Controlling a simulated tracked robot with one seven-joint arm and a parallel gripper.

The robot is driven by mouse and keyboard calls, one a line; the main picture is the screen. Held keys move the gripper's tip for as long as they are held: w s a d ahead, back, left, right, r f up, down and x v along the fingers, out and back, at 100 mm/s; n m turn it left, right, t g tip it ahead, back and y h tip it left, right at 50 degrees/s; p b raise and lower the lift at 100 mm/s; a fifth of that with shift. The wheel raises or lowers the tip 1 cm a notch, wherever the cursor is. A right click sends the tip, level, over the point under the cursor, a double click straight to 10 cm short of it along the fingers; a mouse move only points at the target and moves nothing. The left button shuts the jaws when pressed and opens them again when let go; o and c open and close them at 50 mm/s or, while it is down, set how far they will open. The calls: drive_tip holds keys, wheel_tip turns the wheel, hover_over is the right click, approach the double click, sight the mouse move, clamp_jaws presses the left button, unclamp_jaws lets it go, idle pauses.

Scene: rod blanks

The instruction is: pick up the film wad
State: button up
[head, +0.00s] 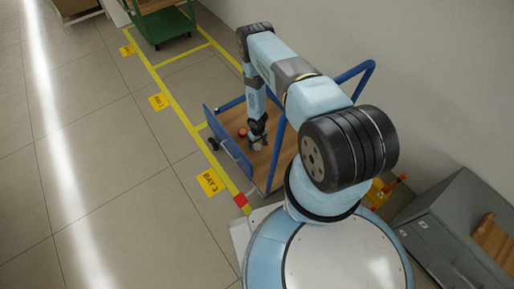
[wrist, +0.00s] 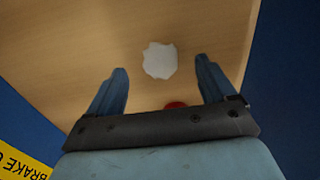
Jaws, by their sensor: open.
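The film wad (wrist: 160,61) is a small whitish, crumpled-edged piece lying on the wooden deck (wrist: 60,50) of a blue-framed cart. In the wrist view it sits beyond my gripper (wrist: 162,72), roughly centred between the two blue fingers. The fingers are open with nothing held between them. In the head view the wad (head: 258,147) shows as a pale spot just under my gripper (head: 257,138), over the cart deck. I cannot tell the exact height of the fingertips above it.
A red round object (head: 242,132) lies on the deck near the wad; part of it (wrist: 176,104) shows by the gripper base. The cart has a blue side panel (head: 232,150) and blue handle (head: 365,72). A grey cabinet (head: 455,235) stands right; a green cart (head: 160,28) stands behind.

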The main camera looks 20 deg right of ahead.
sight(257, 145)
drive_tip(key=shift+w+f, duration=0.1)
drive_tip(key=shift+f, duration=1.65)
drive_tip(key=c, duration=1.1)
drive_tip(key=shift+o, duration=0.2)
